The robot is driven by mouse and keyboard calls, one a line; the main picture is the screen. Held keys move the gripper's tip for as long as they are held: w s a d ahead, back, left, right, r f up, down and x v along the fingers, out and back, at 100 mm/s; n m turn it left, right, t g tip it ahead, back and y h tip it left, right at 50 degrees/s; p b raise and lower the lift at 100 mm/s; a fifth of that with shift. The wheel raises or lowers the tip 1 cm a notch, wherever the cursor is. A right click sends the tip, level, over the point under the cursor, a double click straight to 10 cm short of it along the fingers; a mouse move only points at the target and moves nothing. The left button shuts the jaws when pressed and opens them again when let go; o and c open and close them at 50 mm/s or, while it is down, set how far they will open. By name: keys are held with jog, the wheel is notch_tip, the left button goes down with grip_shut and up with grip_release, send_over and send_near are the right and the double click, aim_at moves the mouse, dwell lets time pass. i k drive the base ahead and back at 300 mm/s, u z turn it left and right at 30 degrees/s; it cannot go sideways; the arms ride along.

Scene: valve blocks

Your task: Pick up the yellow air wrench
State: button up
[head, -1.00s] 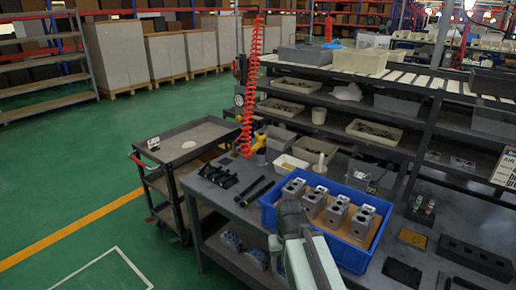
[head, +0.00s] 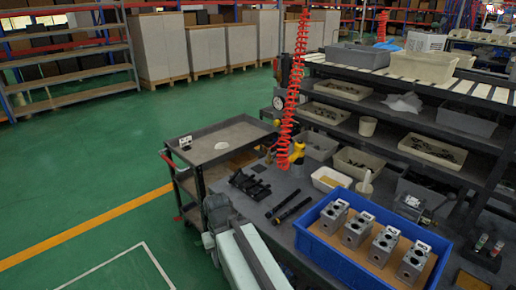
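The yellow air wrench (head: 297,153) hangs at the lower end of a red coiled hose (head: 292,90), above the far left part of the grey workbench. The hose partly covers it. My arm enters from the bottom of the head view, and its end with my gripper (head: 217,212) is left of the bench's near edge. My gripper is well apart from the wrench, to its lower left. Its fingers are too small and dark to tell whether they are open or shut.
A blue tray (head: 327,262) with several grey valve blocks stands on the bench. Black tools (head: 290,206) and a black bracket (head: 249,186) lie left of it. A grey cart (head: 225,157) stands at left. Shelves with bins rise behind. The green floor at left is clear.

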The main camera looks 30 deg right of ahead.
aim_at(295, 164)
jog(key=u, duration=0.6)
jog(key=i, duration=1.6)
jog(key=z, duration=0.1)
